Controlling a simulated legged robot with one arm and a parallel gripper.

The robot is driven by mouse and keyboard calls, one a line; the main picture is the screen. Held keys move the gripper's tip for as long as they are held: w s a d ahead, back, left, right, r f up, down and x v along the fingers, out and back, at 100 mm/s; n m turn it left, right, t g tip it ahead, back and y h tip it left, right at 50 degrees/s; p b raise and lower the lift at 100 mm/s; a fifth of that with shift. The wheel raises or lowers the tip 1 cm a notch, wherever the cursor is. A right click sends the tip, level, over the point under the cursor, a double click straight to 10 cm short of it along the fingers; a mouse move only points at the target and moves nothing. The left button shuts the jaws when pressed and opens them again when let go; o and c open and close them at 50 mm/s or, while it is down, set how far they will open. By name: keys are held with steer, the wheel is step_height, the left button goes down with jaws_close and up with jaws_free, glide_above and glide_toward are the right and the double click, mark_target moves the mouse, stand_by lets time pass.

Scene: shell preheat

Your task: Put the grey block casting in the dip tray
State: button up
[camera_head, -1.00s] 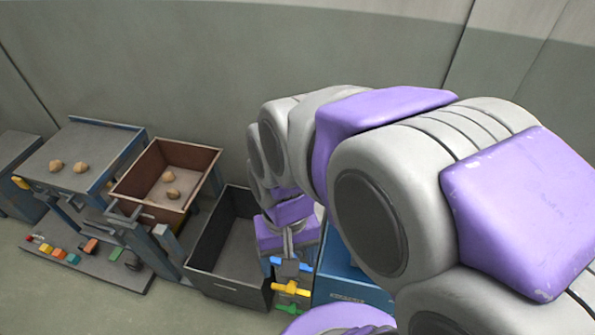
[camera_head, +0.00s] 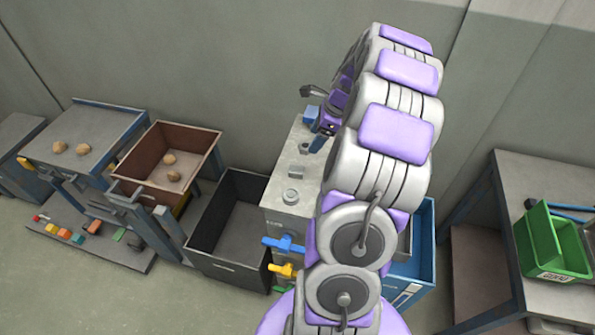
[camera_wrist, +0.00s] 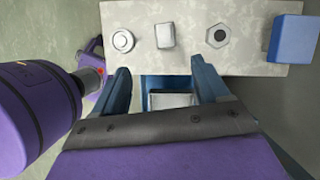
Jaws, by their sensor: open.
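The grey block casting (camera_wrist: 165,36) is a small pale block on the mottled grey top of a stand, between a round ring part and a hex nut. In the head view the block (camera_head: 297,173) lies in the same row. My gripper (camera_wrist: 163,82) is open and empty, its two blue fingers apart just short of the stand's edge, with the block ahead between them in the picture. In the head view my gripper (camera_head: 319,141) is partly hidden by my arm. A blue container (camera_head: 425,245) is beside the stand, largely behind my arm; I cannot tell whether it is the dip tray.
Left of the stand are a dark open bin (camera_head: 225,262) and a brown tray (camera_head: 192,143) with lumps. A green bin (camera_head: 548,240) stands on the right table.

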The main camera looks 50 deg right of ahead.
steer(key=b, duration=0.3)
glide_above(298, 169)
steer(key=s+d, duration=0.1)
steer(key=s, duration=0.1)
steer(key=shift+m, duration=0.4)
step_height(298, 169, down, 11)
steer(key=shift+w+d+f, duration=0.1)
steer(key=shift+f, duration=0.1)
steer(key=shift+b+x, duration=0.4)
steer(key=shift+x, duration=0.4)
steer(key=b+x, duration=0.1)
steer(key=x, duration=0.3)
steer(key=shift+d+b, duration=0.1)
steer(key=shift+b, duration=0.2)
steer(key=c, duration=1.2)
steer(key=shift+r, duration=0.1)
steer(key=shift+c, duration=0.2)
steer(key=shift+r, duration=0.1)
